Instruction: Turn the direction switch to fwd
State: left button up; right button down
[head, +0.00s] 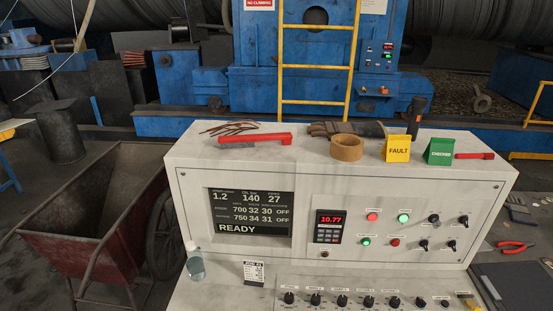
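A pale control console (340,152) fills the front of the head view. Its right panel holds small black rotary switches, among them an upper one (434,220) and a lower one (424,245). A row of black knobs (342,300) runs along the sloped front ledge. The labels are too small to read, so I cannot tell which one is the direction switch or where it points. Neither of my grippers is in view.
On the console top lie a red-handled tool (255,139), a tape roll (346,148), a glove (340,129), and yellow FAULT (397,149) and green CHECKED (439,151) signs. A bottle (195,265) and a card (254,272) stand on the ledge. A red cart (90,225) is left.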

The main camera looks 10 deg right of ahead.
aim_at(464, 219)
jog(key=z, duration=1.2)
